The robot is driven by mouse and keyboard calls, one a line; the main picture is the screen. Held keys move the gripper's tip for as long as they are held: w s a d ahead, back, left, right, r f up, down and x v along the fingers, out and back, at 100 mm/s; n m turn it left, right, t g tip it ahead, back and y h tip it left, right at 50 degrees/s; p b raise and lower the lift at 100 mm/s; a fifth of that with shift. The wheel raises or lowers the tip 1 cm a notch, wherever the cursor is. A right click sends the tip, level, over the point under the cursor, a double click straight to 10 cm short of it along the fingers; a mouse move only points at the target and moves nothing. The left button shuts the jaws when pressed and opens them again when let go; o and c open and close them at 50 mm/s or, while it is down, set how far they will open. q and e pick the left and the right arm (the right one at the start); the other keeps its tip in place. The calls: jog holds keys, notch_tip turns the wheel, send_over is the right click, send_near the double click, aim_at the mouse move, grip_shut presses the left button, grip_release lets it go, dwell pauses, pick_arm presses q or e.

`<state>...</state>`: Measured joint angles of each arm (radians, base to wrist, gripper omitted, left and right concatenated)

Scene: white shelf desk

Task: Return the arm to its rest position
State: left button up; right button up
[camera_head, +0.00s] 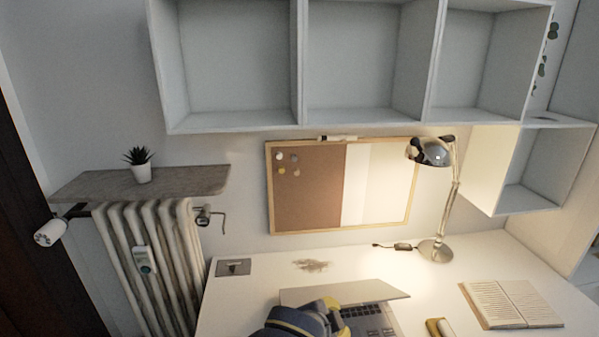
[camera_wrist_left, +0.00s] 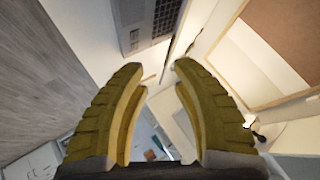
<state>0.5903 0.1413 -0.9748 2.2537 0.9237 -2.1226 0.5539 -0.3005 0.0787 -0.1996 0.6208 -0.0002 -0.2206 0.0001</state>
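My left gripper (camera_head: 339,316) is at the bottom centre of the head view, in front of the open laptop (camera_head: 372,318), with its yellow fingers showing. In the left wrist view, the left gripper (camera_wrist_left: 158,68) has its two curved yellow fingers spread apart. Nothing is held between them. The laptop's keyboard (camera_wrist_left: 163,18) shows beyond the fingertips at the top of that view. My right gripper cannot be made out in either view.
Wall cubbies (camera_head: 235,125) hang above. A radiator (camera_head: 150,260) and a shelf with a plant (camera_head: 140,172) stand left. The desk between laptop and lamp is clear.

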pick_arm(q)
jog(key=s+a+f+n+t+y, duration=0.1)
jog(key=s+a+f+n+y, duration=0.2)
jog(key=a+f, duration=0.6)
jog(key=s+a+f+n+y, duration=0.1)
jog(key=s+a+f+n, duration=0.3)
jog(key=a, duration=0.8)
jog(key=s+a+f+n+g+y, duration=0.1)
jog(key=s+a+f+y, duration=0.2)
jog(key=s+a, duration=0.5)
jog(key=s+a+f+n+g+y, duration=0.1)
jog(key=s+a+f+y, duration=0.3)
jog(key=a, duration=0.7)
jog(key=s+d+f+g+h, duration=0.1)
jog(key=s+d+f+h, duration=0.15)
jog(key=f, duration=1.25)
jog(key=s+d+f+g+h, duration=0.15)
jog(key=d+f, duration=0.25)
jog(key=f, duration=1.2)
jog(key=s+f+n+g+h, duration=0.1)
jog(key=s+f+n+g, duration=0.2)
jog(key=s+f, duration=1.6)
jog(key=shift+s+h, duration=0.4)
jog(key=shift+s, duration=0.95)
jog(key=shift+a, duration=0.1)
